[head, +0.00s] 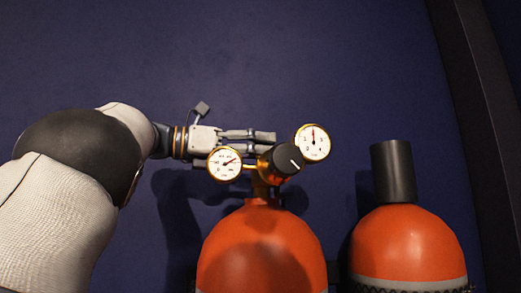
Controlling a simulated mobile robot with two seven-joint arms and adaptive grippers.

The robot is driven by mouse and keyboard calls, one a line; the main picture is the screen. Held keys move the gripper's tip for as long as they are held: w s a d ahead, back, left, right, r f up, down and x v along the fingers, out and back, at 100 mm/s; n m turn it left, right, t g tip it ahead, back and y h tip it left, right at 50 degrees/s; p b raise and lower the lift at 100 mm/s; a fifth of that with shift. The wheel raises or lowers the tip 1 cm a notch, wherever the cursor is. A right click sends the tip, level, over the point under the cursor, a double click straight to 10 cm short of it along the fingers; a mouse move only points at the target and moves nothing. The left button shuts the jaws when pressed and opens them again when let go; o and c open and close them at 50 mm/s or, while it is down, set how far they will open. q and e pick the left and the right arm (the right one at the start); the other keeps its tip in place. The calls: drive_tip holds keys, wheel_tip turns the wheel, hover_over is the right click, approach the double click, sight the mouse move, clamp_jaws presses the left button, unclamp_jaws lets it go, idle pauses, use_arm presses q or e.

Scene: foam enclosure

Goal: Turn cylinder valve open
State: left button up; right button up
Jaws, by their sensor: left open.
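An orange gas cylinder (262,250) stands upright near the middle of the head view. A brass valve body on its top carries a round black knob (286,160) with a white mark line. Two gauges sit on it: a left gauge (224,163) and a right gauge (313,143), each with a white dial and gold rim. My left gripper (272,137) reaches in from the left, behind and above the left gauge. It is open, with its fingertips just above the knob in the picture. I cannot tell whether they touch it. My right gripper is not in view.
A second orange cylinder (408,245) with a black cap (393,171) stands to the right. A dark blue wall (300,55) lies behind everything. A dark post (481,110) runs down the right side. The space above the gauges is clear.

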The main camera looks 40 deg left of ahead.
use_arm(q)
drive_tip(key=shift+w+d+r, duration=0.1)
drive_tip(key=shift+w+d, duration=0.15)
drive_tip(key=c, duration=1.2)
drive_tip(key=shift+o, duration=0.2)
drive_tip(key=shift+d+n+t+y, duration=0.1)
drive_tip(key=shift+n+t+y, duration=0.6)
drive_tip(key=shift+n+y, duration=0.5)
drive_tip(key=shift+n+t+y, duration=0.4)
drive_tip(key=shift+y, duration=0.7)
drive_tip(key=o, duration=1.2)
drive_tip(key=shift+c, duration=0.2)
